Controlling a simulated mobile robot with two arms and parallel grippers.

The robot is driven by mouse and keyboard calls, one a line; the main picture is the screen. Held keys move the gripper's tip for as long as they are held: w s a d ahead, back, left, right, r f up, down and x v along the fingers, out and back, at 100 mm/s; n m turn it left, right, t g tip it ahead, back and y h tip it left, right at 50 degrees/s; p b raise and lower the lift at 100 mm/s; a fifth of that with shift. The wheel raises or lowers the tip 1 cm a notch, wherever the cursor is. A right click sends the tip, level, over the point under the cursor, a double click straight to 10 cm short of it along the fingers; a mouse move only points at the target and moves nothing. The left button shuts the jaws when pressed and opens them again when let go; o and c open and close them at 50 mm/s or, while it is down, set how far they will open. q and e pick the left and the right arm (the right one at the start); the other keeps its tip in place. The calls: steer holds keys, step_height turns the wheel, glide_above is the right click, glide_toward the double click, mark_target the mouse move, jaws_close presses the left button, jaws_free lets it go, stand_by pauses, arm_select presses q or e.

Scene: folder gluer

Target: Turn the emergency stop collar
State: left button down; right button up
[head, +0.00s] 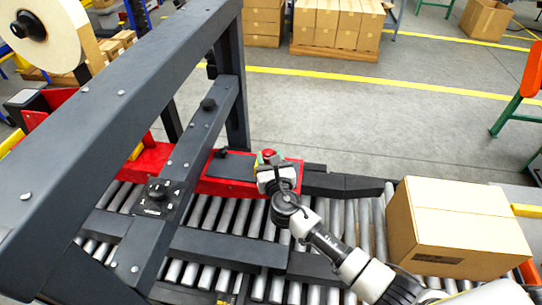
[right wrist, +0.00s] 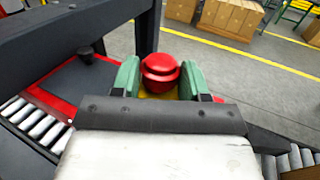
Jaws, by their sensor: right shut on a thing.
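The red emergency stop collar (right wrist: 160,70) sits on a yellow base between the two green fingers of my right gripper (right wrist: 160,78) in the right wrist view. The fingers are shut on it, one at each side. In the head view the red emergency stop (head: 269,153) shows just beyond my right gripper (head: 266,164), on the red machine frame. The gripper body hides the lower part of the collar. My left gripper is not in view.
A cardboard box (head: 452,228) stands on the roller conveyor (head: 250,217) at the right. Dark frame beams (head: 110,130) cross the left side, with a black dial panel (head: 157,198). Stacked boxes (head: 337,25) stand at the back.

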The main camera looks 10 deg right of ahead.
steer(key=shift+a+m+h, duration=0.15)
steer(key=shift+m+h, duration=0.65)
steer(key=shift+h, duration=0.8)
